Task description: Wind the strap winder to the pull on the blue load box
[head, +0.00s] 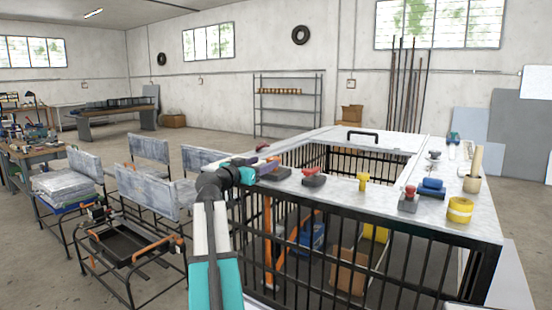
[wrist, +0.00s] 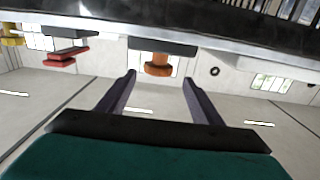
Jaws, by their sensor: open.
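My gripper (wrist: 158,88) is open and empty, with its two dark fingers apart in the wrist view. An orange knob (wrist: 158,70) on a dark block (wrist: 162,47) shows upside down beyond the fingertips, roughly centred between them and apart from them. In the head view my gripper (head: 265,165) is at the near left edge of the bench top, beside a dark block (head: 283,173). A blue box (head: 312,236) sits low behind the bars, partly hidden by them. I cannot tell which fitting is the strap winder, and no mark of pull is readable.
A red-handled block (head: 315,178), a yellow piece (head: 362,181), a red-topped block (head: 409,199), a blue block (head: 432,188) and a yellow roll (head: 460,209) stand along the bench top (head: 340,191). A brown box (head: 350,272) is behind the bars. Chairs (head: 150,195) stand at left.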

